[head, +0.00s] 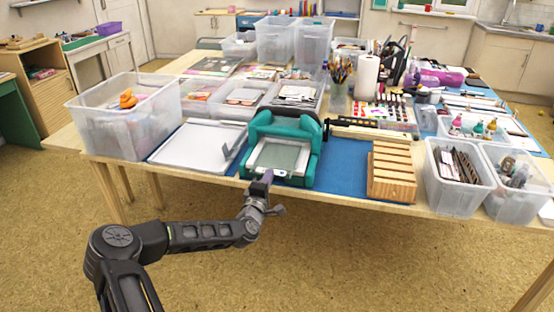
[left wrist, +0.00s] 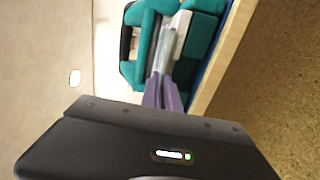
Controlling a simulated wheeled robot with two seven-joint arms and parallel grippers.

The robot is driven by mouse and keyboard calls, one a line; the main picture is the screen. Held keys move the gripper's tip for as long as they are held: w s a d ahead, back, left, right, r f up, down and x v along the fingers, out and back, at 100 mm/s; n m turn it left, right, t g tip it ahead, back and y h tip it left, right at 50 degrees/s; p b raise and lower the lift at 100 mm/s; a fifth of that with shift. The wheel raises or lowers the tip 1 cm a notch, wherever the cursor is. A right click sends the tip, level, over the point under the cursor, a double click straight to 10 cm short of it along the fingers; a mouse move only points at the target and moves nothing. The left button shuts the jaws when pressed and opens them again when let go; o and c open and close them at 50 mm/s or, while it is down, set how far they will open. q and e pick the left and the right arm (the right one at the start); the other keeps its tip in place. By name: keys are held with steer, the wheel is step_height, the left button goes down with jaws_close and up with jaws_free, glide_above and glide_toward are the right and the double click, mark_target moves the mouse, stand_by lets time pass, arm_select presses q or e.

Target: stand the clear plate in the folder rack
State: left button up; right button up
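The clear plate (head: 279,156) is a grey-green see-through sheet in the bed of the teal press (head: 307,158), at the table's front edge. My left gripper (head: 267,176) is at the plate's front edge. In the left wrist view its purple-grey fingers (left wrist: 163,94) are close together, and the plate (left wrist: 162,58) shows as a thin grey strip running from between the tips, beside the teal press (left wrist: 203,35). The grip looks shut on its edge. The wooden folder rack (head: 392,173), with several slats, stands to the right of the press. My right gripper is not in view.
A white tray (head: 185,154) lies left of the press, with a clear bin (head: 130,145) beyond it. Clear bins (head: 455,199) stand right of the rack. A strip of blue mat (head: 343,165) between press and rack is bare. Crowded supplies fill the table behind.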

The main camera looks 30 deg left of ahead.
arm_select(q)
jaws_close()
steer(key=shift+s+d+r+p, duration=0.1)
steer(key=shift+s+r+p, duration=0.2)
steer(key=shift+r+p, duration=0.2)
steer(key=shift+s+d+r+p, duration=0.1)
steer(key=shift+s+r+p, duration=0.15)
steer(key=shift+r+p, duration=0.25)
steer(key=shift+r, duration=0.2)
steer(key=s+r+p, duration=0.2)
steer(key=r, duration=0.1)
steer(key=s+d+r+p, duration=0.1)
steer(key=shift+r+p, duration=0.15)
steer(key=shift+p, duration=0.25)
